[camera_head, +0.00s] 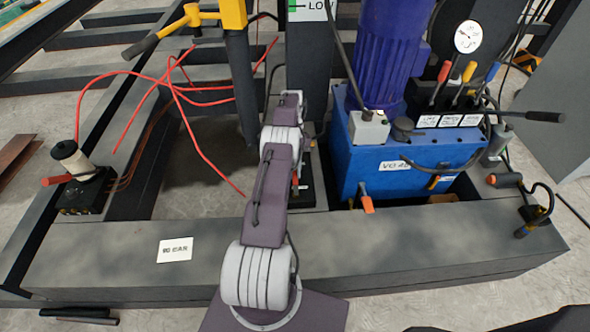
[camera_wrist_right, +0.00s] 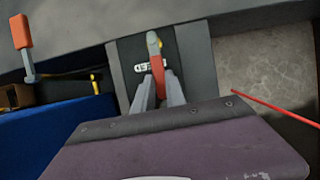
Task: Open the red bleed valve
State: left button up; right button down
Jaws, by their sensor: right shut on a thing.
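A red lever, apparently the red bleed valve (camera_wrist_right: 155,50), stands on a dark base with a small white label in the right wrist view. Its upper end looks orange-yellow. My right gripper (camera_wrist_right: 158,84) has its two grey fingers closed around the lever's lower part. In the head view a sliver of the red lever (camera_head: 295,180) shows beside my right arm, which hides most of it and the gripper. The label's text is too small to read. My left gripper is not in view.
A blue tank (camera_head: 360,165) with a purple motor (camera_head: 386,60) stands right of my arm. An orange-handled valve (camera_head: 366,204) sticks out at its front. A dark beam (camera_head: 400,245) runs across the front. Red hoses (camera_head: 190,135) lie to the left.

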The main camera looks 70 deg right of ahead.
dwell(0.3)
jog(key=c, duration=1.4)
grip_release()
jog(key=shift+o, duration=0.2)
jog(key=r+p, duration=0.4)
jog(key=r, duration=0.1)
jog(key=shift+s+a+r, duration=0.1)
jog(key=shift+s+r, duration=0.05)
jog(key=shift+s, duration=0.05)
jog(key=s+a+r+p, duration=0.3)
jog(key=s+r+p, duration=0.2)
jog(key=s, duration=0.5)
jog(key=shift+s+a+r, duration=0.3)
jog(key=shift+r, duration=0.05)
